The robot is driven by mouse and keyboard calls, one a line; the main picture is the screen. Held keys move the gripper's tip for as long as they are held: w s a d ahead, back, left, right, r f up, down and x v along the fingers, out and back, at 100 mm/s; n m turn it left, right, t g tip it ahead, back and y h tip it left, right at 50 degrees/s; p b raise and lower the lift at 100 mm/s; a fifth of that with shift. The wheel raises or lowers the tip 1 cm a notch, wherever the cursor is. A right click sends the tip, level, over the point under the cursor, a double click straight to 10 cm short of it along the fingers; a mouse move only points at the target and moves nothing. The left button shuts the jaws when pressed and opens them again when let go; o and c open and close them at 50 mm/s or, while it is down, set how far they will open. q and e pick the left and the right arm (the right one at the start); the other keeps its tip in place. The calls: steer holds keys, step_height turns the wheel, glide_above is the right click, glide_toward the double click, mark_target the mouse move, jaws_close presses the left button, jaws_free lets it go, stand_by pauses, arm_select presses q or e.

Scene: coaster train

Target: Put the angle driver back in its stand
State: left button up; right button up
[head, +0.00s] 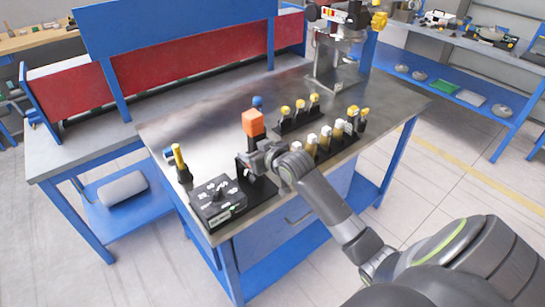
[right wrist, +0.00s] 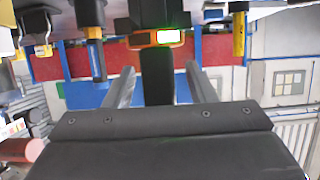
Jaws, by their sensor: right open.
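The angle driver appears to be the upright tool with an orange block (head: 253,122) on top and a dark body below. My right gripper (head: 254,160) is at its lower part, near the front edge of the bench. In the right wrist view, a dark tool body (right wrist: 157,75) with an orange band and a lit green display stands between the two fingers of the right gripper (right wrist: 162,85). The fingers are open, with gaps on both sides. A black stand (head: 262,190) is just below the gripper; whether the tool is seated in it is hidden. My left gripper is not in view.
A black control box (head: 215,200) lies left of the gripper on the metal bench (head: 210,125). Several yellow-topped and white-topped tools (head: 325,138) stand in racks to the right. The bench's back left is clear.

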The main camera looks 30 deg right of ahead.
steer(key=b+v, duration=0.1)
steer(key=v, duration=1.5)
steer(key=shift+s, duration=0.3)
steer(key=shift+r, duration=0.15)
